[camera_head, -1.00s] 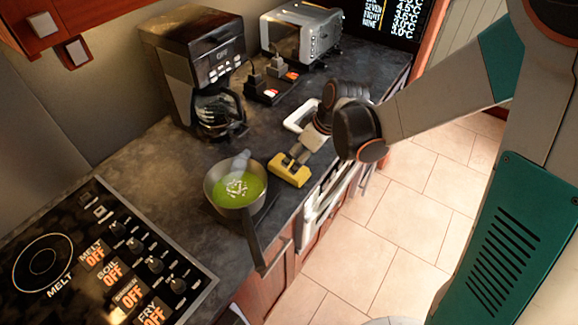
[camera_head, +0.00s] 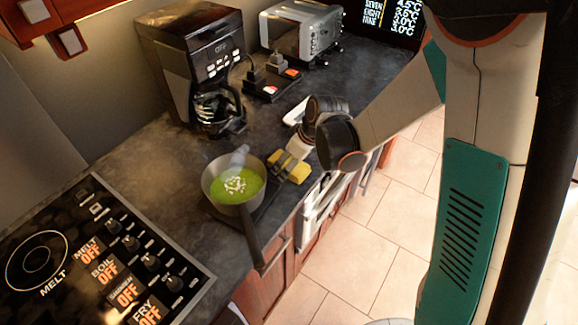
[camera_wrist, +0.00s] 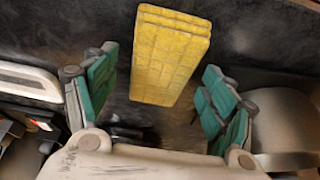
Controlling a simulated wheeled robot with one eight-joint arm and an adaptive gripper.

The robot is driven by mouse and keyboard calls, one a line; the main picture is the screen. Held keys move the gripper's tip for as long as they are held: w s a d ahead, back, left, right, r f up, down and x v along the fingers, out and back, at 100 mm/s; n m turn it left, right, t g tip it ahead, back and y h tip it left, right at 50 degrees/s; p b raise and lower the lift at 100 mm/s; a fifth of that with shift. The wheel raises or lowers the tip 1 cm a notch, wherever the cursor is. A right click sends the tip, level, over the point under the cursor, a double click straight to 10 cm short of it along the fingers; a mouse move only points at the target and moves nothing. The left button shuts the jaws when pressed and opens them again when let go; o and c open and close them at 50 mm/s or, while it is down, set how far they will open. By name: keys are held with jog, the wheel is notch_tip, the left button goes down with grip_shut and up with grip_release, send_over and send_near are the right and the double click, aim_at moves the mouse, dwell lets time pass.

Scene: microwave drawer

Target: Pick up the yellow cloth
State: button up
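The yellow cloth (camera_head: 299,175) is a folded block on the dark counter, just right of the pan of green soup. My gripper (camera_head: 285,164) is low over it and hides its middle in the head view. In the wrist view the cloth (camera_wrist: 170,55) shows a quilted grid and lies between the green finger pads of my gripper (camera_wrist: 158,70). The fingers are spread wide, with a gap on both sides of the cloth. Nothing is held.
The metal pan (camera_head: 209,183) stands close beside the cloth, its handle over the counter's front edge. A coffee maker (camera_head: 185,55), a toaster (camera_head: 292,35) and a socket block (camera_head: 270,82) stand behind. A stove panel (camera_head: 80,265) is at lower left.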

jog(key=c, duration=0.8)
jog(key=shift+r, duration=0.1)
notch_tip(320, 180, up, 20)
jog(key=p, duration=0.5)
jog(key=shift+s, duration=0.1)
